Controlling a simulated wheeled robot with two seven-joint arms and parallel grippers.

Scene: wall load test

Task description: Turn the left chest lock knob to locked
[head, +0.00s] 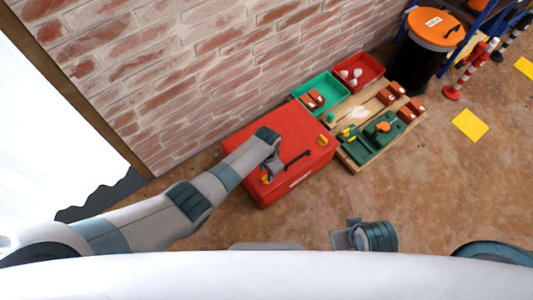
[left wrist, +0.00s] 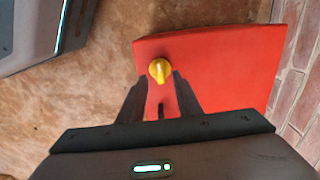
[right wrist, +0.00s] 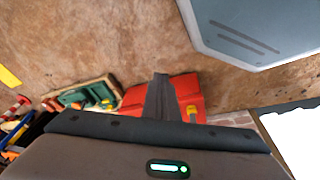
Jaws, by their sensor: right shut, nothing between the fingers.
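The red chest (head: 292,128) stands on the floor by the brick wall. Its left lock knob (left wrist: 160,70) is yellow and sits on the red face, its grip roughly upright in the left wrist view. My left gripper (left wrist: 159,80) is open, its two fingers on either side of the knob close to their tips; contact cannot be told. In the head view my left gripper (head: 268,168) is at the chest's front left and partly covers that knob. Another yellow knob (head: 324,141) is at the chest's right. My right gripper (right wrist: 161,80) is shut and empty, away from the chest (right wrist: 135,98).
A black handle (head: 297,159) is on the chest front. Right of it lie a wooden board (head: 350,160) with green and red parts, a green bin (head: 328,88) and a red bin (head: 368,66). A black barrel with an orange lid (head: 435,28) stands farther right. The front floor is clear.

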